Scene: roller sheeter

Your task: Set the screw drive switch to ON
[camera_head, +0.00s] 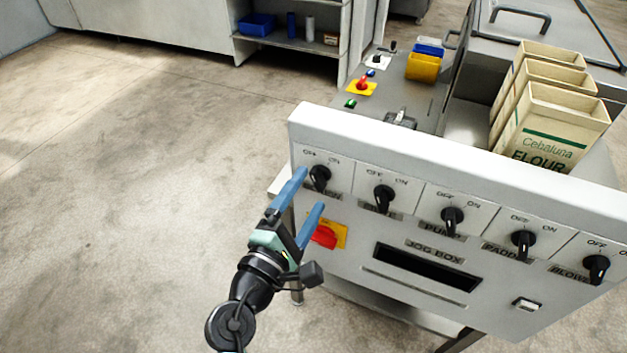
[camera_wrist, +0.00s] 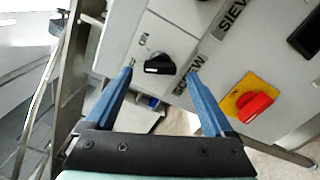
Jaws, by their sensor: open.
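The screw drive switch is a black rotary knob (camera_head: 319,177) at the left end of a row of similar knobs on the grey panel. In the wrist view the knob (camera_wrist: 159,65) sits beside a label reading SCREW, and its pale mark appears turned toward OFF. OFF is partly hidden by a finger; ON is readable. My gripper (camera_head: 309,189) is open, with its blue fingers pointing at the panel. In the wrist view the gripper (camera_wrist: 159,71) has a fingertip on each side of the knob. Contact cannot be told.
A red switch on a yellow plate (camera_head: 326,235) is just below my fingers. More knobs, including one beside it (camera_head: 384,198), run to the right. A jog box slot (camera_head: 425,268) lies below them. Flour bags (camera_head: 550,130) stand on the machine. Open floor lies left.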

